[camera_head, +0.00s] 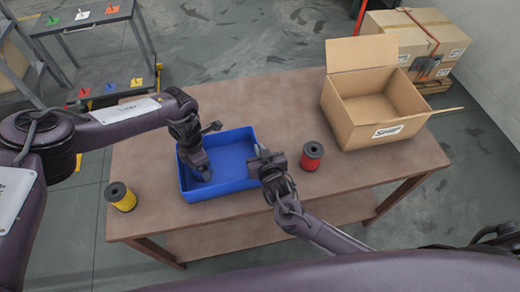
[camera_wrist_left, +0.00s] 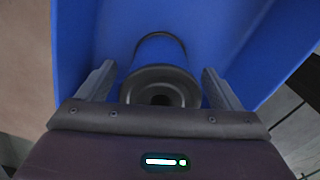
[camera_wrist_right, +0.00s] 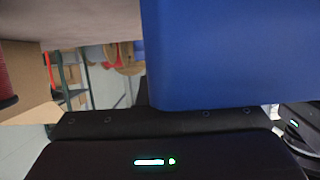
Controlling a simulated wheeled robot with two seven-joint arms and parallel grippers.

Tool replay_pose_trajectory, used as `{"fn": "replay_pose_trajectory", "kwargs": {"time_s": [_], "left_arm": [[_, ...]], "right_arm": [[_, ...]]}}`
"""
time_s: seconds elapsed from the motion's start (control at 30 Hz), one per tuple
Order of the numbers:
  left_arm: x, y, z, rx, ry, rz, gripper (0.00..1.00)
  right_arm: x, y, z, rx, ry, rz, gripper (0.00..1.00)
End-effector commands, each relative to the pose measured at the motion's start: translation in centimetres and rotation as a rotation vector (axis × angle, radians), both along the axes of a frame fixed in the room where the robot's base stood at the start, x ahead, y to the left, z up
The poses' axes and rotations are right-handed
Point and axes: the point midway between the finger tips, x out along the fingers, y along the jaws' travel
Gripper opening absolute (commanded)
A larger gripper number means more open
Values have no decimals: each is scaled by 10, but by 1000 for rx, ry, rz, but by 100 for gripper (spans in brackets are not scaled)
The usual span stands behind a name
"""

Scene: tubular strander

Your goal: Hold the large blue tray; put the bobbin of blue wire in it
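The large blue tray (camera_head: 222,192) stands on the brown table. My right gripper (camera_head: 260,157) is at the tray's right wall and looks shut on it; in the right wrist view the blue wall (camera_wrist_right: 230,50) hides one finger. My left gripper (camera_head: 204,172) is low inside the tray's left part. In the left wrist view the bobbin of blue wire (camera_wrist_left: 160,75), with dark flanges, is inside the tray, between the spread fingers of my left gripper (camera_wrist_left: 157,72). Gaps show on both sides of it. In the head view my left gripper hides the bobbin.
A yellow bobbin (camera_head: 121,196) stands at the table's left front, a red bobbin (camera_head: 312,156) right of the tray. An open cardboard box (camera_head: 375,105) is at the table's right back. A rack with coloured cards (camera_head: 80,14) stands behind at left.

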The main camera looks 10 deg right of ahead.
Motion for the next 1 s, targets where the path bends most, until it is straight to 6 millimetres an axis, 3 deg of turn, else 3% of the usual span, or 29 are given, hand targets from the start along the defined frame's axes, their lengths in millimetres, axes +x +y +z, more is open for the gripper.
{"fn": "replay_pose_trajectory", "kwargs": {"time_s": [0.27, 0.73, 1.0], "left_arm": [[0, 0, 6, 0, 0, 0, 86], [1, 0, 96, -1, -3, -1, 86], [0, 0, 119, 0, 0, 0, 86]], "right_arm": [[0, 0, 0, 0, 0, 0, 0], [0, 0, 0, 0, 0, 0, 0], [0, 0, 0, 0, 0, 0, 0]]}}
